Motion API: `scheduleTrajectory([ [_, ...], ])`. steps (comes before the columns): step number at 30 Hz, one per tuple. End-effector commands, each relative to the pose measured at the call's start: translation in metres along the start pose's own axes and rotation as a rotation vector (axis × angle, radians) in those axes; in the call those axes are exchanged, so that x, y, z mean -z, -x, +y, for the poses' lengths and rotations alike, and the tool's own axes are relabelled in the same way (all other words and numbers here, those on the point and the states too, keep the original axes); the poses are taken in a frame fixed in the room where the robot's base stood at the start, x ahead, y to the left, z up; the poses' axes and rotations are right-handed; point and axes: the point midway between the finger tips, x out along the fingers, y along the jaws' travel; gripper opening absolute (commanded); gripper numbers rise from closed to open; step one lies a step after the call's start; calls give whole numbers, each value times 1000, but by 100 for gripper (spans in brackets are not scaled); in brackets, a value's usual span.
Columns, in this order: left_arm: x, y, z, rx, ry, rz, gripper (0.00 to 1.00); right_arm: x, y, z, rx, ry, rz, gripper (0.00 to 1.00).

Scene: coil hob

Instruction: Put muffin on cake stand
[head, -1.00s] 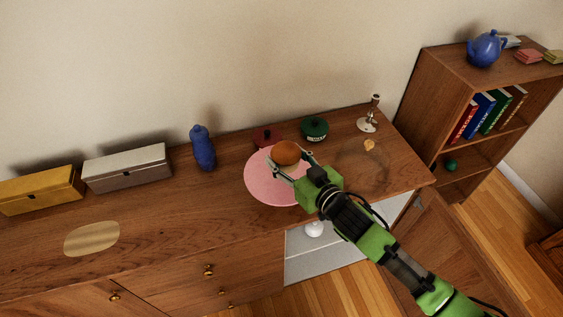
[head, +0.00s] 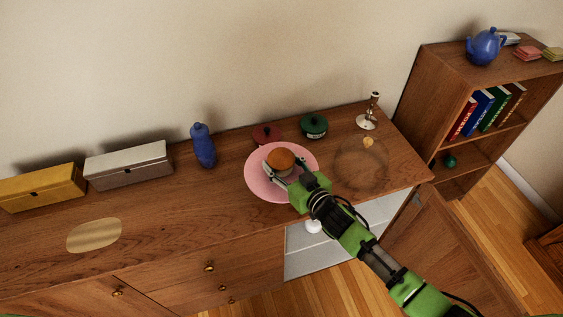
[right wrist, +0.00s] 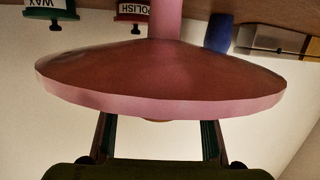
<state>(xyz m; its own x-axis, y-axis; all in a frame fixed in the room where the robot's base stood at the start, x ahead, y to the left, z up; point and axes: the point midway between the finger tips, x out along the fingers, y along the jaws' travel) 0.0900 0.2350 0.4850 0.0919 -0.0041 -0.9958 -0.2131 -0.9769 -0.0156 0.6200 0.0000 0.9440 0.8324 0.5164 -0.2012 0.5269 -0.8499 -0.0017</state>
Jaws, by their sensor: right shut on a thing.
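The muffin (head: 279,159), with a brown-orange top and pale base, is over the middle of the pink cake stand (head: 256,185). My right gripper (head: 282,167) is shut on the muffin, reaching in from the lower right. I cannot tell whether the muffin touches the plate. The right wrist view is upside down and shows the underside of the cake stand (right wrist: 165,80). Its rim hides the fingertips and nearly all of the muffin there. My left gripper is not in view.
A red tin (head: 266,134) and a green tin (head: 314,125) stand close behind the cake stand. A blue vase (head: 203,147) is to its left, a candlestick (head: 369,113) to its right. A transparent round cover (head: 362,160) appears on the right of the wooden cabinet top (head: 170,210).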

Motion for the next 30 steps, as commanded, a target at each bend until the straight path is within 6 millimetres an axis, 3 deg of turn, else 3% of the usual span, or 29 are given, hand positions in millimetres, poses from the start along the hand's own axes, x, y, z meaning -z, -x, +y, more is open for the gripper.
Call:
scheduleTrajectory([
  [1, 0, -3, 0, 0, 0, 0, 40, -3, -1, 0, 0, -1, 0, 27],
  [2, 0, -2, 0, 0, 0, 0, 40, -3, -1, 0, 0, 0, 0, 52],
  [3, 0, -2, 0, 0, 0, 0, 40, -2, 0, 0, 0, 0, 0, 62],
  [4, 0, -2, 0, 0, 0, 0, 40, -2, 0, 0, 0, 0, 0, 67],
  [17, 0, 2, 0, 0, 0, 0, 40, 2, 3, 0, 0, -1, -1, 67],
  [23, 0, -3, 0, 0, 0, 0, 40, -1, 32, -1, 1, -1, -2, 67],
  [30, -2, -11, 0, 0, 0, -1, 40, -2, 82, 0, 0, -1, -3, 67],
])
